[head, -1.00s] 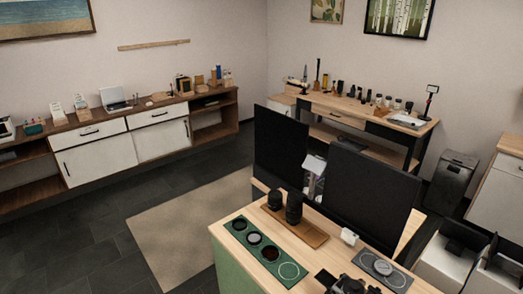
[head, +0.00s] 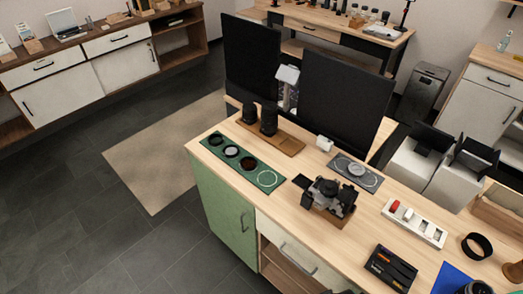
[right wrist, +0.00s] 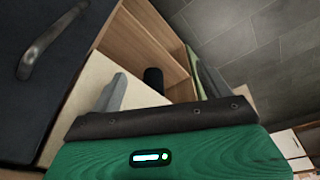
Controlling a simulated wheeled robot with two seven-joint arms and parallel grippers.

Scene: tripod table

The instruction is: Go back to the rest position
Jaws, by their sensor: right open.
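My right gripper (right wrist: 160,86) shows in the right wrist view with its two grey fingers apart. It is open, and nothing is gripped between the fingers. It is beside wooden furniture with an open compartment (right wrist: 150,42). A dark rounded thing (right wrist: 153,78) shows beyond the fingers; I cannot tell what it is. I do not see either gripper clearly in the head view. My left gripper is out of view.
A wooden workbench (head: 230,178) with a green cabinet door carries a camera (head: 330,195), black lenses (head: 269,118), a green filter mat (head: 213,143), a power strip (head: 414,222) and a black case (head: 390,268). Dark panels (head: 345,95) stand behind. Grey floor (head: 110,240) is clear at left.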

